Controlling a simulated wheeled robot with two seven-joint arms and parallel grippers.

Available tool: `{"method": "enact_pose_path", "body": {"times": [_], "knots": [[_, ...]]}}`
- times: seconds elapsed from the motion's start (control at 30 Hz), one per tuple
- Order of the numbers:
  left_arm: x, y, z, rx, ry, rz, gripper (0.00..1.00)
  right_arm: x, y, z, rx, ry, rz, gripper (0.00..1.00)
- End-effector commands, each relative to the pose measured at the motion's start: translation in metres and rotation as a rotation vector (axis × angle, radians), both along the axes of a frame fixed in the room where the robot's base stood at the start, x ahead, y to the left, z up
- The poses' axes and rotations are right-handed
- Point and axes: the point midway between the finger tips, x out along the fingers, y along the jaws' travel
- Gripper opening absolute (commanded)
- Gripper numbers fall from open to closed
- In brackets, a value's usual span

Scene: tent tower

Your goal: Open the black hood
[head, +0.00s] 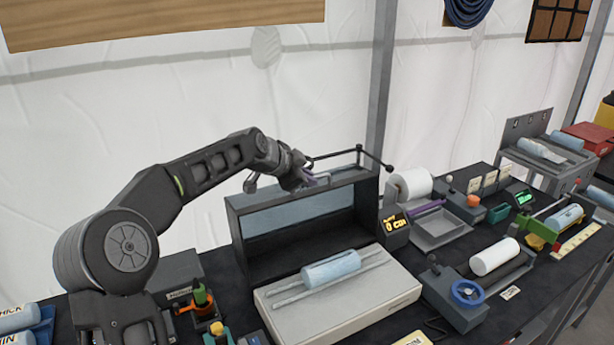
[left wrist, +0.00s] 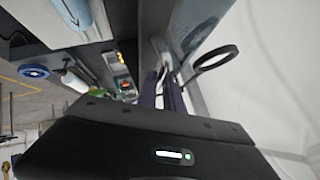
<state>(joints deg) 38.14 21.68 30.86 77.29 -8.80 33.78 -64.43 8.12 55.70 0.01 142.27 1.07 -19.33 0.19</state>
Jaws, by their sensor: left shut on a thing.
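The black hood (head: 240,228) stands raised at the back of a pale grey base (head: 345,312), its hollow side facing forward. The base lies uncovered, with a light blue roll (head: 331,269) resting across two rails on it. My left gripper (head: 314,181) is at the top edge of the hood, shut on its pale handle bar (head: 326,180). The purple fingers also show in the left wrist view (left wrist: 170,94), but the grip itself is partly hidden there. My right gripper is in neither view.
A black rod frame with ball ends (head: 374,158) rises behind the hood. A white roll (head: 411,183), a grey tray (head: 440,230) and a lit display (head: 394,222) stand to the right. Small orange and green tools (head: 204,300) lie to the left. A white tent wall is behind.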

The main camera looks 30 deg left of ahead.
Motion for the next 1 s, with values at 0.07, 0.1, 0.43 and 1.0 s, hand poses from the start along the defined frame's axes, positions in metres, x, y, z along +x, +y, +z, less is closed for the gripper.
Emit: {"method": "enact_pose_path", "body": {"times": [0.07,0.1,0.43,1.0], "knots": [[0.0006,-0.0002,0.0014,-0.012,0.003,0.002,0.0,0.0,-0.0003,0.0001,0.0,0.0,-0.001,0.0],[0.0004,-0.0004,0.0014,-0.015,0.005,0.002,0.0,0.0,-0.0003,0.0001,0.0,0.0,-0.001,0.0],[0.0003,-0.0001,0.0015,-0.018,0.007,0.002,0.0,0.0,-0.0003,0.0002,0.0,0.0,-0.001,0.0],[-0.0003,-0.0005,0.0004,-0.015,0.01,0.001,0.33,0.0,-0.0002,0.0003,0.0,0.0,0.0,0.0]]}}
